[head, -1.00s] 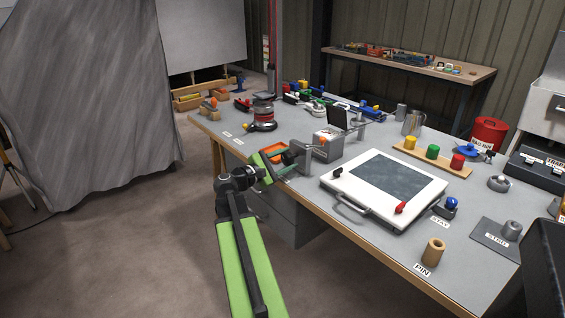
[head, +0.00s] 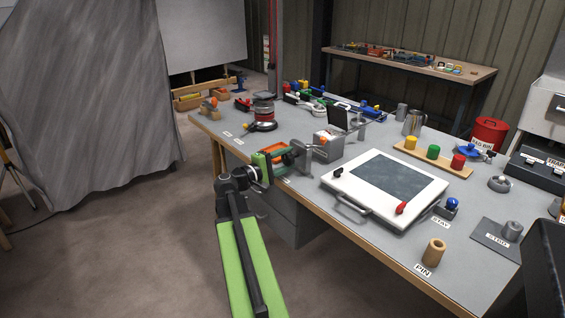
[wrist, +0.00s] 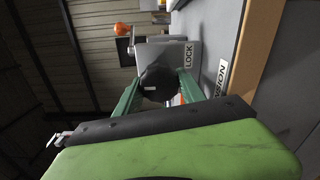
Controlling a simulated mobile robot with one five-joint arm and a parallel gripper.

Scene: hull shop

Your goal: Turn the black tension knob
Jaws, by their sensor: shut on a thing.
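The black tension knob (wrist: 158,80) shows in the wrist view as a dark round shape between the two green fingers of my gripper (wrist: 160,88). My gripper is shut on it, one finger on each side. Part of a label ending in "SION" (wrist: 217,78) is on the bench edge close by. In the head view my gripper (head: 291,156) is at the bench's front left edge, against a grey bracket (head: 309,158). The knob cannot be made out there behind the fingers.
A white framed panel (head: 345,190) with a handle lies further right. A red and black round device (head: 263,112) stands behind.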

